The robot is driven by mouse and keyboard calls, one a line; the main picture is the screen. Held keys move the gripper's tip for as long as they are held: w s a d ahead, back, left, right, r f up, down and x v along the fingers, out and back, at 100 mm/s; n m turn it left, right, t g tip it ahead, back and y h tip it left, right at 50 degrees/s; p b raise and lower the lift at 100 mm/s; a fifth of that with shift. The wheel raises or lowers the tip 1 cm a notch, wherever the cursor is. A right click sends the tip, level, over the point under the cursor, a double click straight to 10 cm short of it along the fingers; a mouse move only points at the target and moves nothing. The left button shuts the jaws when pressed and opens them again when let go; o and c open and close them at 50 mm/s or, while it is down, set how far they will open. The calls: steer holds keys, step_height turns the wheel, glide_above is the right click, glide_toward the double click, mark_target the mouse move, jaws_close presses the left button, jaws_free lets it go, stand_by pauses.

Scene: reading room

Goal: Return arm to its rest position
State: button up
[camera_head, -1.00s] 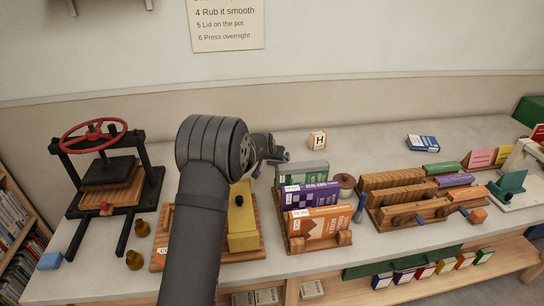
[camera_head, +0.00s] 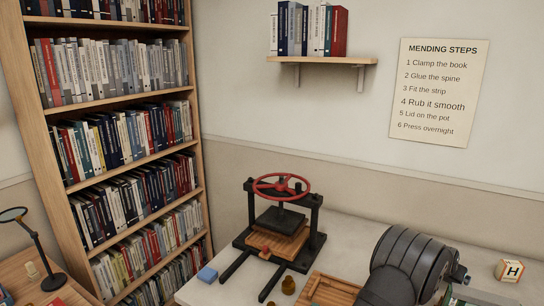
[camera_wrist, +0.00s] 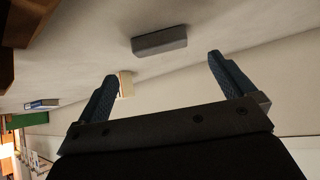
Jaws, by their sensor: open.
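In the wrist view my gripper (camera_wrist: 162,82) is open, with its two dark blue fingers wide apart. Nothing is held between them. A small pale block (camera_wrist: 126,84) shows beside the left finger, beyond the gripper. A grey block (camera_wrist: 160,40) lies on the pale surface past the fingers. In the head view my dark arm stands at the lower right over the pale worktable (camera_head: 350,232), and the gripper end is mostly hidden or cut off by the frame.
A black press with a red wheel (camera_head: 281,187) stands on the worktable, left of my arm. A bookshelf (camera_head: 197,160) rises at left; a wall shelf (camera_head: 322,61) hangs above.

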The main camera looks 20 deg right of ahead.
mark_target(446, 283)
steer(key=x, duration=0.6)
steer(key=shift+f, duration=0.15)
steer(key=shift+w+d+f, duration=0.15)
steer(key=shift+d+f, duration=0.2)
steer(key=shift+f, duration=0.15)
steer(key=shift+r, duration=0.15)
steer(key=shift+a+r, duration=0.3)
steer(key=shift+r, duration=0.15)
steer(key=v, duration=1.1)
steer(key=x, duration=1.2)
steer(key=shift+f, duration=0.4)
step_height(446, 283, up, 35)
steer(key=w+a+r+n, duration=0.1)
steer(key=w+a, duration=0.3)
steer(key=w, duration=0.2)
steer(key=shift+w+r+t, duration=0.25)
steer(key=shift+r+t, duration=0.1)
steer(key=shift+t, duration=0.05)
